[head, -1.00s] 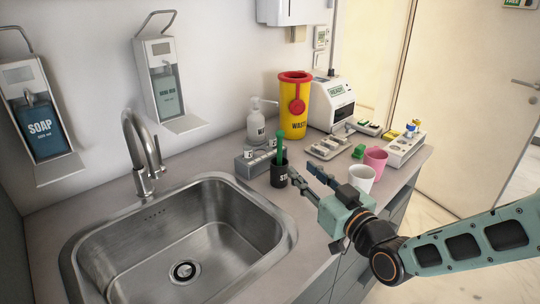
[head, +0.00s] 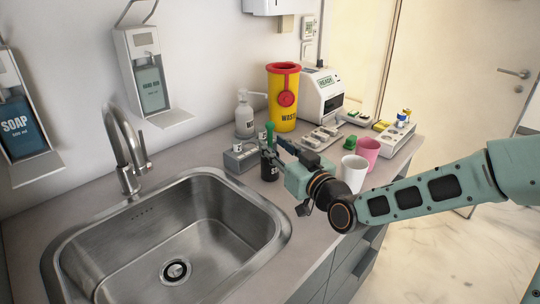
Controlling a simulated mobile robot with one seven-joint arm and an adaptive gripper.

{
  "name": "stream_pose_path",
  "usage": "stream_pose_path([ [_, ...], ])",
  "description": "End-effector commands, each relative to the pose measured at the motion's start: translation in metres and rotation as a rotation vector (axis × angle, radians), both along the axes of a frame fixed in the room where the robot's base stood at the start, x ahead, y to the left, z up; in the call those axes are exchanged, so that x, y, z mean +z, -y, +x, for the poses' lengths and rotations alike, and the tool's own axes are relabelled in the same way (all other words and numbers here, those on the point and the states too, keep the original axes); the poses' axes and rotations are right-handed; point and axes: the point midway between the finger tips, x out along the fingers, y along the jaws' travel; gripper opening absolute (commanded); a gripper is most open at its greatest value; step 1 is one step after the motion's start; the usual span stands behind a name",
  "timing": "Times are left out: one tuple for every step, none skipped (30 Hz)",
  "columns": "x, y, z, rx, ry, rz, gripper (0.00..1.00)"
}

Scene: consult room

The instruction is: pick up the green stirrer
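The green stirrer (head: 270,130) stands upright in a small black cup (head: 269,172) on the counter behind the sink's right side. Only its upper end shows clearly above my fingers. My gripper (head: 272,146) is at the stirrer just above the cup, reaching in from the right. Its two fingers look spread apart, with the stirrer at or between their tips. Whether either finger touches it cannot be told. My gripper hides part of the cup and the lower stirrer.
A grey block with small jars (head: 240,157) stands left of the cup, and a pump bottle (head: 244,115) behind. A yellow waste bin (head: 282,98), white cup (head: 354,172) and pink cup (head: 367,152) stand nearby. The steel sink (head: 175,235) is in front.

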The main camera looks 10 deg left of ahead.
Motion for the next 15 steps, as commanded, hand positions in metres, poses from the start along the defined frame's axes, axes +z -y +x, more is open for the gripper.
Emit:
stream_pose_path([
  [-0.002,-0.006,0.006,0.002,-0.003,0.003,0.3],
  [-0.001,-0.009,0.009,0.002,-0.001,0.002,0.3],
  [-0.001,-0.012,0.012,0.002,0.0,0.001,0.3],
  [-0.001,-0.014,0.015,0.002,0.0,0.001,0.3],
  [-0.001,-0.015,0.017,0.002,-0.001,0.001,0.3],
  [-0.001,-0.017,0.018,0.001,-0.002,0.001,0.3],
  [-0.001,-0.017,0.019,0.001,-0.002,0.001,0.3],
  [-0.001,-0.018,0.02,0.001,-0.001,0.0,0.3],
  [-0.001,-0.018,0.02,0.0,-0.001,0.0,0.3],
  [-0.001,-0.018,0.02,0.0,-0.001,-0.001,0.3],
  [-0.001,-0.018,0.02,0.0,-0.001,-0.001,0.3],
  [0.0,-0.018,0.02,0.0,-0.001,-0.001,0.3],
  [0.0,-0.018,0.02,0.0,-0.001,-0.001,0.3],
  [0.0,-0.018,0.02,0.0,-0.001,-0.001,0.3],
  [0.0,-0.018,0.02,0.0,-0.001,-0.001,0.26],
])
